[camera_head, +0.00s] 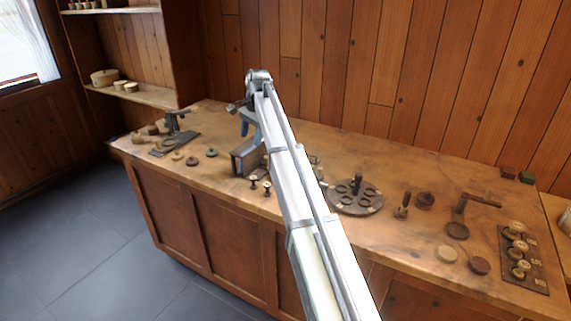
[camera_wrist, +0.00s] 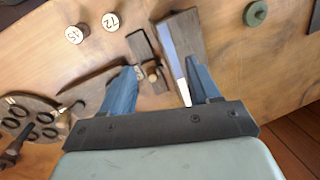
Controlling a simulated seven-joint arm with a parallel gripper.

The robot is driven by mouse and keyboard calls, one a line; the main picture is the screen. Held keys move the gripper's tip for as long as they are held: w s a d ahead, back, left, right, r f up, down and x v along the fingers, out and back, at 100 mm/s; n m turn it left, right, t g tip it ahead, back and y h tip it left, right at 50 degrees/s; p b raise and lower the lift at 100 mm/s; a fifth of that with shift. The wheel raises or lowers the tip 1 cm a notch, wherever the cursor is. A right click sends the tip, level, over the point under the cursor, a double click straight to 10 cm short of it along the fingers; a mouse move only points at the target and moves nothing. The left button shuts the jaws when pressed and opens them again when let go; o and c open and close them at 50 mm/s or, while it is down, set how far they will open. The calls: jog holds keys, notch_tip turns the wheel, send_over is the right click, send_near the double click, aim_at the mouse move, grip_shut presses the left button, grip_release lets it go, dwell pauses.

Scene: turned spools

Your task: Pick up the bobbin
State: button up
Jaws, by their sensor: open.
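My gripper (camera_wrist: 161,66) points down over the bench with its two blue fingers apart and nothing held between them. In the head view my gripper (camera_head: 248,120) is above the bench, partly behind my arm. Below the fingers, a small piece with a pale wooden end (camera_wrist: 152,73) sits at a dark fixture (camera_wrist: 142,48); a finger partly hides this area. Two small spools with pale round tops, marked 45 (camera_wrist: 75,34) and 72 (camera_wrist: 110,21), stand upright beyond the fingers. I cannot tell which piece is the bobbin.
A dark angled block (camera_wrist: 190,35) lies close beside the right finger. A green disc (camera_wrist: 256,13) is farther right. A round dark tray (camera_head: 356,205) with rings stands right of my arm. A board (camera_head: 535,272) with several spools is at the far right.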

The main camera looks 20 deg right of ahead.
jog(key=s+d+r+m+g+h, duration=0.1)
jog(key=s+d+r+m+h, duration=0.2)
jog(key=d, duration=0.9)
jog(key=shift+m+y, duration=0.5)
jog(key=shift+y, duration=0.1)
notch_tip(320, 180, down, 13)
jog(key=shift+a+f, duration=0.1)
jog(key=shift+c, duration=0.4)
grip_shut()
jog(key=shift+r, duration=0.2)
